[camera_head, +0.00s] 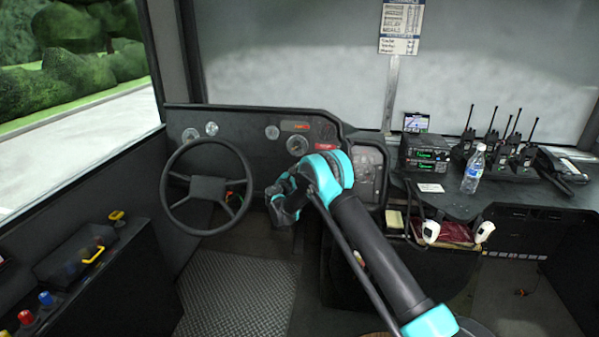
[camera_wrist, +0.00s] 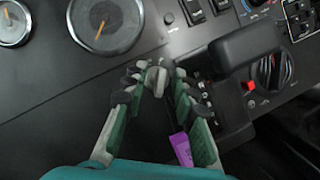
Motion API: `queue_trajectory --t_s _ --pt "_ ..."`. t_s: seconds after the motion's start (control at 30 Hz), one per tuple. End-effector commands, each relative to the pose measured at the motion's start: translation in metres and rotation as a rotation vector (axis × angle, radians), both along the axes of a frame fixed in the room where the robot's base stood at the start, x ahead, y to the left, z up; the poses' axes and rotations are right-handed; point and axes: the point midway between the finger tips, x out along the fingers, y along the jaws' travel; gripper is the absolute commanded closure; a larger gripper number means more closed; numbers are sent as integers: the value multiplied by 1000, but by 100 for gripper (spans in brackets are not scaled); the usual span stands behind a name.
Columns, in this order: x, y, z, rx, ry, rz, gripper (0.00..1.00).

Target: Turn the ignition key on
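A small grey key-like piece (camera_wrist: 156,79), likely the ignition key, stands on the dark dash panel in the wrist view. My gripper (camera_wrist: 160,76) has one finger on each side of it, with the fingertips close to the panel. The fingers look parted, with a narrow gap on the right of the piece; contact on the left is unclear. A purple tag (camera_wrist: 182,149) shows between the fingers lower down. In the head view my gripper (camera_head: 277,196) is at the dash right of the steering wheel, and the key is hidden there.
The steering wheel (camera_head: 207,187) is left of my gripper. In the wrist view a black lever housing (camera_wrist: 245,48), a red button (camera_wrist: 251,86) and a rotary knob (camera_wrist: 271,71) sit close on the right. Gauges (camera_wrist: 105,22) are at upper left.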

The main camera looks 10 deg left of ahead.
Motion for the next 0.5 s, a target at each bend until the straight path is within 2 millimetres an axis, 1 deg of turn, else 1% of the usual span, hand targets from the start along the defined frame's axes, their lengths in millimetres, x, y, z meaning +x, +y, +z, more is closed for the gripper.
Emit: queue_trajectory --t_s 0.17,0.4,0.5 --pt "-25 7 1 0 0 4 73" --pt "-73 18 0 0 0 2 73" --pt "-89 22 0 0 0 4 73"
